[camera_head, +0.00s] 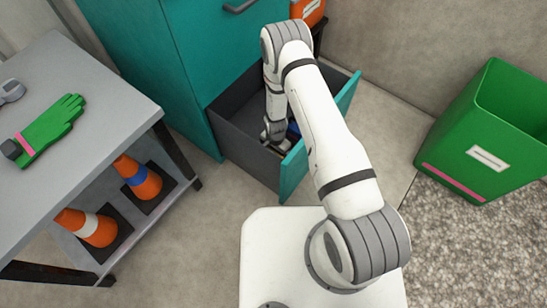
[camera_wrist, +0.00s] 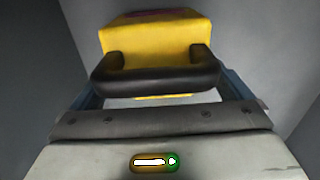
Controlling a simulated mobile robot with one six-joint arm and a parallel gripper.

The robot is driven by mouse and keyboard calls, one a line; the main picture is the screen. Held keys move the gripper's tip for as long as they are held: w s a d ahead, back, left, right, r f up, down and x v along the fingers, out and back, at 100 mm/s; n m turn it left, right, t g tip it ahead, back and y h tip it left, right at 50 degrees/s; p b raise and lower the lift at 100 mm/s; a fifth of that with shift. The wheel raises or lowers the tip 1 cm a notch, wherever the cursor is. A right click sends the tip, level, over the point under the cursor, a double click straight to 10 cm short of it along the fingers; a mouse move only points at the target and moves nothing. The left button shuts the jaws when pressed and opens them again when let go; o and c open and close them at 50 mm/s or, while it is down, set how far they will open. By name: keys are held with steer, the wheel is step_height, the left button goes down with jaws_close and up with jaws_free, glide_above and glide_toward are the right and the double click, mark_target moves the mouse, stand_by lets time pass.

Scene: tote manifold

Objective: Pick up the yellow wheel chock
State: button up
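The yellow wheel chock (camera_wrist: 155,38) fills the upper middle of the wrist view. It has a black handle (camera_wrist: 155,72) on the side facing the camera and a dark purple patch on top. My gripper's blue fingers (camera_wrist: 158,90) show spread apart at either side of the handle, partly hidden by it. I cannot tell whether they touch the chock. In the head view my gripper (camera_head: 275,133) reaches down into the open drawer (camera_head: 237,150). The chock cannot be made out there, behind my arm and the drawer front.
The drawer's grey walls enclose my gripper closely. The teal cabinet (camera_head: 185,60) stands behind. A grey table (camera_head: 95,85) at left carries a green glove (camera_head: 52,125), with orange cones (camera_head: 140,178) on its lower shelf. A green bin (camera_head: 470,150) stands at right.

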steer(key=c, duration=1)
steer(key=shift+c, duration=0.2)
